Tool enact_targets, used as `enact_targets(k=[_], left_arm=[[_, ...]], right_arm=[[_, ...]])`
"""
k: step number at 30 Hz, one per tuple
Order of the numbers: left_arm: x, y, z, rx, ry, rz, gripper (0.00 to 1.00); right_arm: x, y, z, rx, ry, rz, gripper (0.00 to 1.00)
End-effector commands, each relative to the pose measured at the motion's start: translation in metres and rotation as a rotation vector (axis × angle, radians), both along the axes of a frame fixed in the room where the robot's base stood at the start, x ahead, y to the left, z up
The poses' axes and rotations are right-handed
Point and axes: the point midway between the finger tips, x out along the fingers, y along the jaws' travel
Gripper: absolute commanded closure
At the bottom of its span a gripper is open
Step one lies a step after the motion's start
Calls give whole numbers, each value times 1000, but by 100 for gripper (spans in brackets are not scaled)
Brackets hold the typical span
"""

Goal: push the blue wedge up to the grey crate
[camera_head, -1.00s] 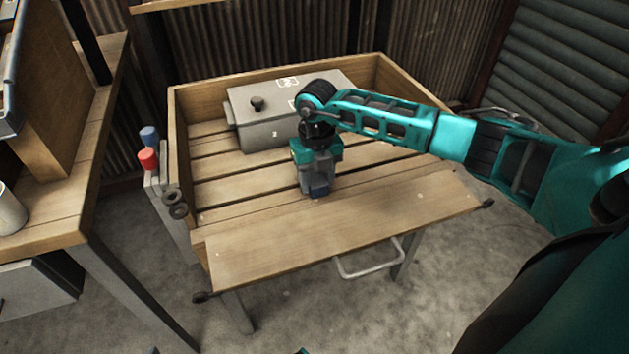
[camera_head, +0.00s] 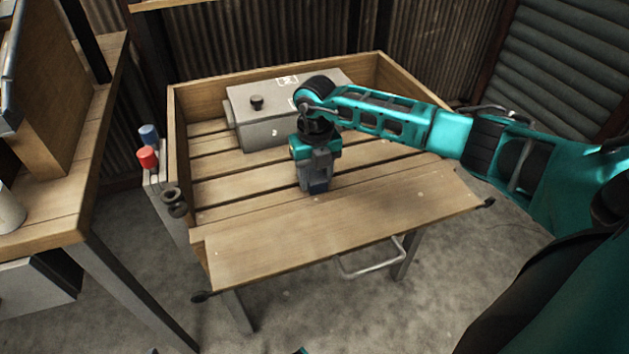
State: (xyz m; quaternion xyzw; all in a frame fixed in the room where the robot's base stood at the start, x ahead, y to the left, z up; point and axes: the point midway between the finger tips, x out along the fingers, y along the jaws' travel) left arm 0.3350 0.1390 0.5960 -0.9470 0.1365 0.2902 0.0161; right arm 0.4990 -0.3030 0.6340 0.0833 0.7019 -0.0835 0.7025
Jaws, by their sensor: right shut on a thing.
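The grey crate (camera_head: 272,134) stands at the back of a slatted wooden table, marked with a "2" and bearing a black knob. My right gripper (camera_head: 316,184) points down over the slats in front of the crate and to its right. It is shut on a small dark blue piece, the blue wedge (camera_head: 319,187), low at the slats. The gripper's body hides most of the wedge. A strip of bare slats shows between the wedge and the crate. My left gripper is not in view.
The table (camera_head: 245,168) has raised wooden walls at the back and sides and a flat front board (camera_head: 340,232). A red knob (camera_head: 147,157) and a blue knob (camera_head: 149,134) stand outside its left wall. The left slats are clear.

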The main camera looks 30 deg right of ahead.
Motion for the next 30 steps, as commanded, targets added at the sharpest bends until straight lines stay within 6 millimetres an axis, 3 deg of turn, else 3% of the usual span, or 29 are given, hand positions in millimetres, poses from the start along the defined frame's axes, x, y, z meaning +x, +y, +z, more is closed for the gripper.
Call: enact_targets(k=[30], left_arm=[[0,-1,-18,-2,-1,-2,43]], right_arm=[[30,-7,0,0,0,0,76]])
